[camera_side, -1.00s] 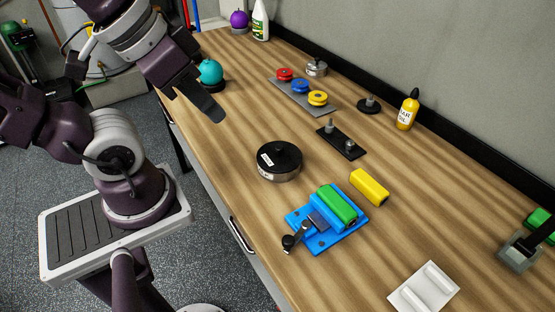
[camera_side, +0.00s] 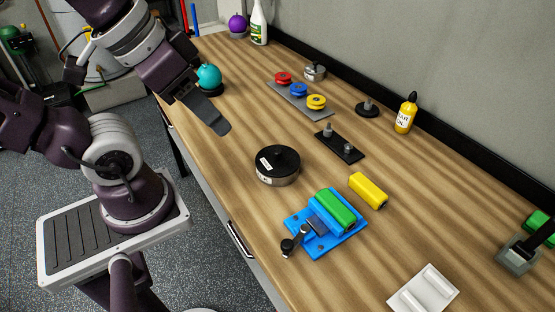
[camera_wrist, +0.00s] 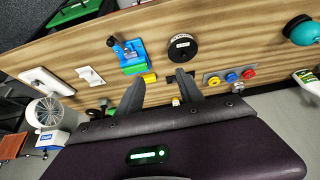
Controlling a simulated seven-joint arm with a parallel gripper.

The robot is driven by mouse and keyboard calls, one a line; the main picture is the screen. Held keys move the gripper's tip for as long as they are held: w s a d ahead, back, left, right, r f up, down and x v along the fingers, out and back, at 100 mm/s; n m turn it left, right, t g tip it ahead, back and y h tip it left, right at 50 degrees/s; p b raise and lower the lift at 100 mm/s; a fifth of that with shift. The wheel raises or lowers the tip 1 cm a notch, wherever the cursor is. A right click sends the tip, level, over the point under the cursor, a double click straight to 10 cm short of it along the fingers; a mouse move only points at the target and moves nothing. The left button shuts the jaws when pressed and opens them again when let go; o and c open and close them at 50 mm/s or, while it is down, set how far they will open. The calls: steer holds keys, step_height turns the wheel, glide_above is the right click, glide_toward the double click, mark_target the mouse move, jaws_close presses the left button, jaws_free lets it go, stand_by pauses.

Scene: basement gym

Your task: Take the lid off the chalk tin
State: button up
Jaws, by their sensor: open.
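A blue fixture (camera_side: 325,232) with a green block and a crank stands close in front of the tin, beside a yellow block (camera_side: 369,190). A black plate with pegs (camera_side: 339,146) and a grey plate of coloured discs (camera_side: 300,98) lie behind. A teal ball (camera_side: 209,76) stands near my arm.

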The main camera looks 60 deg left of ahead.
steer(key=w+a+f+m+g+y, duration=0.1)
steer(key=w+a+f+m+g, duration=0.1)
steer(key=w+m, duration=0.45)
steer(key=m+g, duration=0.4)
steer(key=m, duration=0.7)
glide_above(278, 151)
steer(key=f, duration=1.2)
steer(key=shift+s+d+f, duration=0.25)
steer(key=shift+d+f, duration=0.05)
steer(key=shift+m, duration=0.25)
steer(key=f, duration=0.7)
steer(key=shift+w+a+f, duration=0.15)
steer(key=shift+w+a, duration=0.1)
jaws_close()
